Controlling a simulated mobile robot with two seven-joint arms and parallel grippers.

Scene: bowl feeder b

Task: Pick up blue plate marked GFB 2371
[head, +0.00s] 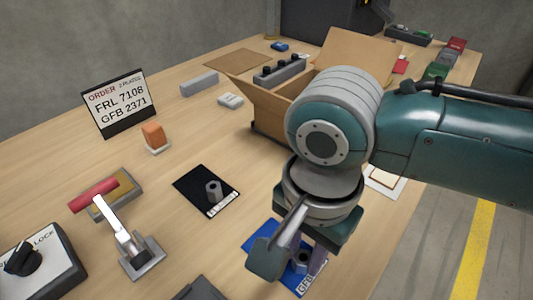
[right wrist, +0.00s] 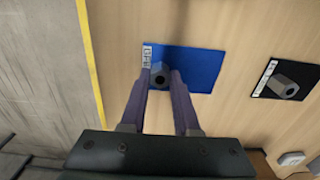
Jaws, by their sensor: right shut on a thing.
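The blue plate (head: 258,238) lies on the table under my right gripper, with "GFB" readable on its white label strip. It also shows in the right wrist view (right wrist: 205,66), flat on the wood. A grey hexagonal post (right wrist: 159,76) stands up from the plate. My right gripper (right wrist: 163,78) has its two purple fingers shut on this post, one on each side. In the head view my right gripper and wrist hide part of the plate. My left gripper is not in view.
A black plate (head: 188,181) with its own post lies left of the blue one. An order sign (head: 119,103) reads FRL 7108 and GFB 2371. An open cardboard box (head: 265,120) stands behind my right arm. A red-handled toggle clamp (head: 130,240) stands front left. The table edge is close on the right.

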